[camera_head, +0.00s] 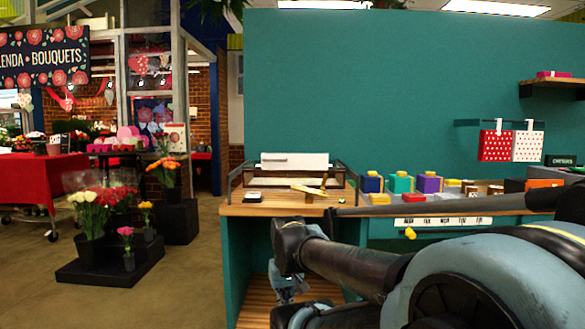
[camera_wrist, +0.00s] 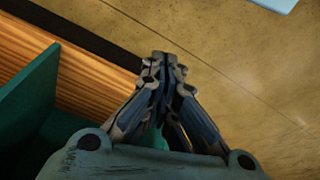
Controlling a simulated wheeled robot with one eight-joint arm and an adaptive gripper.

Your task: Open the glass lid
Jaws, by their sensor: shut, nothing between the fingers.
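A low glass-sided case (camera_head: 254,181) with a dark frame stands on the wooden counter at the left end in the head view. A white panel (camera_head: 294,160) shows at its back, and a small gold-coloured piece (camera_head: 309,190) lies at its front. I cannot tell exactly where the clear lid's edges are. My gripper (camera_head: 285,290) hangs low in front of the counter, below its top and away from the case. In the wrist view my gripper (camera_wrist: 163,57) is shut and empty, pointing over the floor. The case is not in the wrist view.
The counter's teal side (camera_head: 247,265) and lower wooden shelf (camera_head: 252,300) are close to my arm. Coloured boxes (camera_head: 401,183) stand to the right on the counter. Flower buckets (camera_head: 90,232) stand at the left, with open floor (camera_head: 190,280) between.

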